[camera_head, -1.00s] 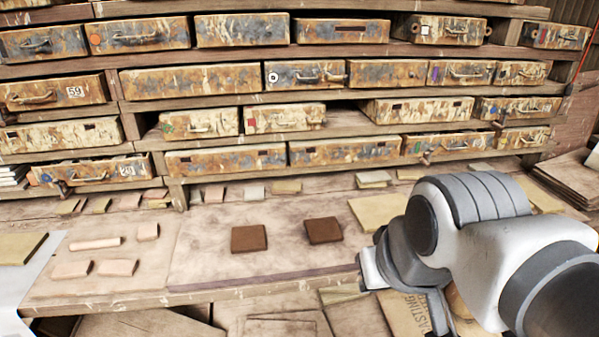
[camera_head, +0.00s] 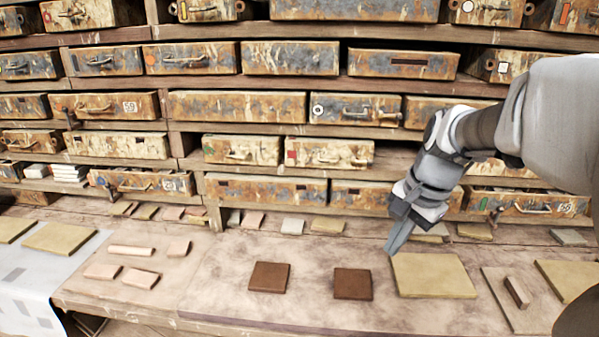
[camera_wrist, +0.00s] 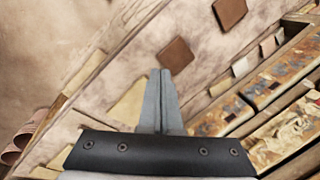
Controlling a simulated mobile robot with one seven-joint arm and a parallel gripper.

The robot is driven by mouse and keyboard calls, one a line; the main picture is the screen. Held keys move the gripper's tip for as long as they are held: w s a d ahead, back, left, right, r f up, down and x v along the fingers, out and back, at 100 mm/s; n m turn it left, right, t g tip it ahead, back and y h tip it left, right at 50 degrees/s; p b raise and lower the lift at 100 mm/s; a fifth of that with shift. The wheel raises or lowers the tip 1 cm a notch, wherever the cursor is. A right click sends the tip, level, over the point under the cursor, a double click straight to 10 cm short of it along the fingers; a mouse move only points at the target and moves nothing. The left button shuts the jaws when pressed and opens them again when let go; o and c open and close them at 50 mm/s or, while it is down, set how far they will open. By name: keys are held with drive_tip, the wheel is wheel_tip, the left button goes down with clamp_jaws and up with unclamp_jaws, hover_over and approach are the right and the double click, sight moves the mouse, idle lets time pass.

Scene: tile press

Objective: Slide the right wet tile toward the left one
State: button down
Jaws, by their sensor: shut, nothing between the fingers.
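Two dark brown wet tiles lie flat and apart on the pale work board (camera_head: 225,300). The left tile (camera_head: 269,277) and the right tile (camera_head: 352,283) have a gap of bare board between them. My gripper (camera_head: 390,250) points down above the board, to the right of and a little behind the right tile, apart from it. Its fingers are together and empty. In the wrist view the closed fingertips (camera_wrist: 161,72) show just below the nearer brown tile (camera_wrist: 175,55), with the other brown tile (camera_wrist: 229,13) farther up.
A large tan slab (camera_head: 433,276) lies just right of the right tile. Small pink clay pieces (camera_head: 140,278) lie on a board at the left. Rusty drawers (camera_head: 265,190) and small sample tiles line the back.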

sight(330, 285)
drive_tip(key=w+d+f+m+g+y, duration=0.1)
drive_tip(key=w+d+f+m+g, duration=0.1)
drive_tip(key=w+d+f+m, duration=0.95)
drive_tip(key=a+f, duration=0.1)
drive_tip(key=f, duration=0.2)
drive_tip(key=a+f+n, duration=0.1)
drive_tip(key=f, duration=0.3)
drive_tip(key=a+f+n, duration=0.1)
drive_tip(key=f, duration=0.2)
drive_tip(key=shift+s+a+f+n+b, duration=0.15)
drive_tip(key=shift+s+f+n+b, duration=0.1)
drive_tip(key=shift+s+f+b, duration=0.1)
drive_tip(key=a, duration=0.3)
drive_tip(key=shift+w+a, duration=0.15)
drive_tip(key=shift+w, duration=0.15)
drive_tip(key=shift+w+a, duration=0.1)
drive_tip(key=shift+a, duration=0.25)
drive_tip(key=a+p, duration=0.1)
drive_tip(key=a, duration=0.2)
drive_tip(key=w+a+p, duration=0.1)
drive_tip(key=a, duration=0.3)
drive_tip(key=w+a, duration=0.1)
drive_tip(key=a, duration=0.3)
drive_tip(key=shift+w+a+p, duration=0.1)
drive_tip(key=shift+a+p, duration=0.15)
drive_tip(key=shift+p, duration=0.15)
